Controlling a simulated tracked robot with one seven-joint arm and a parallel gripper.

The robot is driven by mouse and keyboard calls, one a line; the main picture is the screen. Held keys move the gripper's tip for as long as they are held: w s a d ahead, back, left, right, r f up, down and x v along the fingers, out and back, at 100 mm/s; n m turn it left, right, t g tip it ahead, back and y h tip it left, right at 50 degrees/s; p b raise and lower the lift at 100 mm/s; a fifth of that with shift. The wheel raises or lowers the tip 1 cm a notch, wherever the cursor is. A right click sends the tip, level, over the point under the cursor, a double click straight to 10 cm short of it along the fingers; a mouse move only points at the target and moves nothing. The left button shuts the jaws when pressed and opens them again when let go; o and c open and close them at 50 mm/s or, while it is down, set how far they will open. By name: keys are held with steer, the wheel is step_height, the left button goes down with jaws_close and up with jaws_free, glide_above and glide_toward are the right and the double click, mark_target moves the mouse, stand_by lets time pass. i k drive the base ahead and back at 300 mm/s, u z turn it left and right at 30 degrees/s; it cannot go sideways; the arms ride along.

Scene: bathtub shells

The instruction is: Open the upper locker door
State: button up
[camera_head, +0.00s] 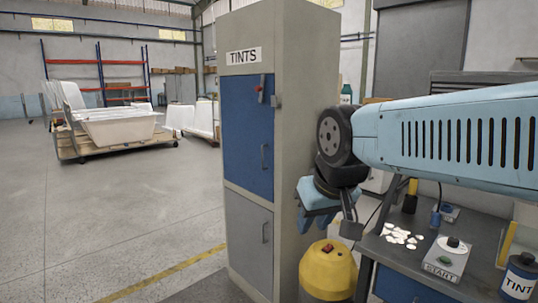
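The tall beige locker (288,130) stands in the middle, with a "TINTS" sign near its top. Its upper door (243,130) is blue and looks shut. A small latch with a red part (261,88) sits near the door's top right edge, and a dark vertical handle (264,156) is lower on the same side. My light blue arm reaches in from the right. My gripper (338,222) hangs at its end, pointing down, to the right of the locker and apart from the door. Its fingers are partly hidden and I cannot tell their opening.
The locker's grey lower door (248,240) looks shut. A yellow canister (327,270) stands below my gripper. At right, a workbench (395,265) holds a START box (446,258) and a TINT bottle (519,277).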

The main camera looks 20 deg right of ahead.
mark_target(248, 123)
steer(key=i, duration=1.65)
steer(key=u, duration=0.55)
steer(key=k, duration=0.85)
steer(key=u, duration=0.2)
steer(key=i, duration=0.85)
steer(key=z, duration=0.1)
